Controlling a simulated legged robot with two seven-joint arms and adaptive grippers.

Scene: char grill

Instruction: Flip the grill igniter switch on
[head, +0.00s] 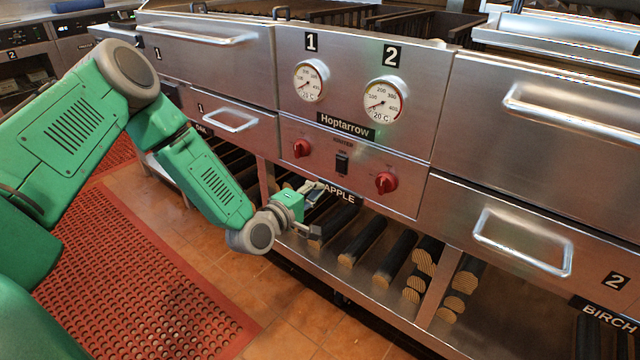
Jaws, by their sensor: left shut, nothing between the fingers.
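The igniter switch (342,162) is a small black rocker under the word IGNITER, midway between two red knobs, on the grill's steel front panel (400,150). I cannot tell which way it is flipped. My left gripper (314,190) is shut and empty. In the picture it is below and left of the switch, near the APPLE label, and apart from the switch. My right gripper is not in view.
A red knob (302,148) is left of the switch and another red knob (386,182) is right of it. Two gauges (384,100) sit above. Drawer handles (522,242) stick out. Logs (362,236) lie on the shelf below.

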